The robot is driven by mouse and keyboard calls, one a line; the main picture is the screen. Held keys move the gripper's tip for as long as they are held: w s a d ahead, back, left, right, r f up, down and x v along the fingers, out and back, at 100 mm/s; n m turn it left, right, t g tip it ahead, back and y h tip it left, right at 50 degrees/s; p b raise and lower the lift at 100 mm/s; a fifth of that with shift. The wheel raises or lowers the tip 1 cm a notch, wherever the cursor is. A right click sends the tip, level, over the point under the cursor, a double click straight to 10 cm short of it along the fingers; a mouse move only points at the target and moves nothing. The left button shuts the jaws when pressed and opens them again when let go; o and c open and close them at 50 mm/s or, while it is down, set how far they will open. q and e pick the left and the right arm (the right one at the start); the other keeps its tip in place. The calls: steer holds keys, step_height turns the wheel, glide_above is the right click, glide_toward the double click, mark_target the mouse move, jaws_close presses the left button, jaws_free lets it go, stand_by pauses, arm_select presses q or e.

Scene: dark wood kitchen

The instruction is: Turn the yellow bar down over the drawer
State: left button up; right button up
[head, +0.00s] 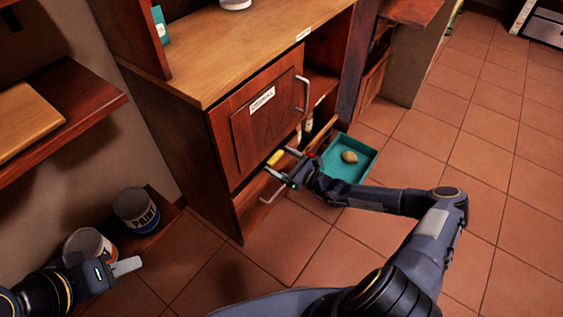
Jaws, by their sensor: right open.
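The yellow bar (276,157) sits at the lower edge of the cabinet door, just above the drawer (245,212). It looks roughly level along the cabinet front. My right gripper (284,163) is open, with its pale fingertips close around or beside the bar; I cannot tell whether they touch it. The drawer looks closed, with a pale handle below my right gripper. Part of the drawer front is hidden by my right gripper and forearm. My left gripper (126,266) is at the lower left, far from the bar, and its finger gap cannot be made out.
A labelled cabinet door (262,110) with a metal handle is above the drawer. A teal tray (368,158) with a round tan item stands on the tiles right of my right gripper. Paint cans (136,209) stand on a low shelf at left. Floor at right is clear.

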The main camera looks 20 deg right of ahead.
steer(key=c, duration=1)
steer(key=shift+m, duration=0.4)
steer(key=m, duration=0.5)
steer(key=f+m, duration=0.1)
steer(key=m, duration=0.5)
steer(key=a+m+p, duration=0.1)
steer(key=m, duration=0.5)
steer(key=shift+s+f, duration=0.35)
steer(key=o, duration=1)
